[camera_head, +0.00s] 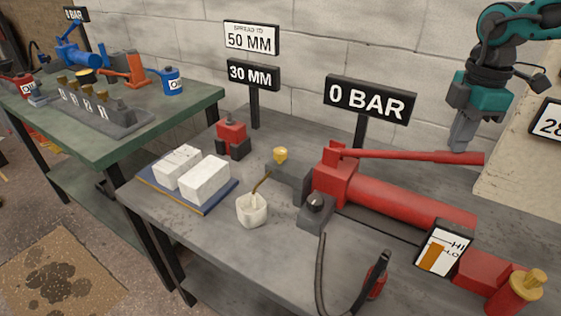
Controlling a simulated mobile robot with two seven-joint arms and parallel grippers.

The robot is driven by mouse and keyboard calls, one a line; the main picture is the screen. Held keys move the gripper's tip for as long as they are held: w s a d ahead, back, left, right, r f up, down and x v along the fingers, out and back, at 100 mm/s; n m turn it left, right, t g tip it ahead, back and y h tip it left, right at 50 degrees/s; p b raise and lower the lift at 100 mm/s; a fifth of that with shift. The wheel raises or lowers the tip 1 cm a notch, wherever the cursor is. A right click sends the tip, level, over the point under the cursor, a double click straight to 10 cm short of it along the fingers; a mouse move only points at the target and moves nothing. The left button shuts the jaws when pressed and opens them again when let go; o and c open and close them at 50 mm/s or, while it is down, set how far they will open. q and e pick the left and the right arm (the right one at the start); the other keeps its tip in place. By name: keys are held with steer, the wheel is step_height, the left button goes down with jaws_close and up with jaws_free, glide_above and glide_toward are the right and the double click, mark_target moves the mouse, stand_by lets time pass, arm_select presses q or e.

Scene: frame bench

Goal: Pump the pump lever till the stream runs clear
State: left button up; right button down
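The red pump lever (410,157) runs nearly level to the right from the top of the red hand pump (395,203) on the grey bench. My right gripper (461,147) points down from the upper right, its fingertips at the lever's outer end. The fingers overlap the lever's upper edge in the picture; I cannot tell whether they touch or grip it. A black hose (325,270) curves near the front edge. No running stream shows. My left gripper is not in view.
A "0 BAR" sign (369,100) stands behind the pump. A level gauge (441,249) and a yellow-capped red filler (515,292) are at front right.

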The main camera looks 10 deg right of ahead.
mark_target(447, 163)
step_height(447, 163, down, 8)
steer(key=b, duration=0.7)
steer(key=shift+f, duration=0.1)
steer(key=shift+r+p, duration=0.6)
steer(key=shift+r, duration=0.2)
step_height(447, 163, up, 7)
steer(key=p, duration=0.3)
steer(key=shift+p, duration=0.4)
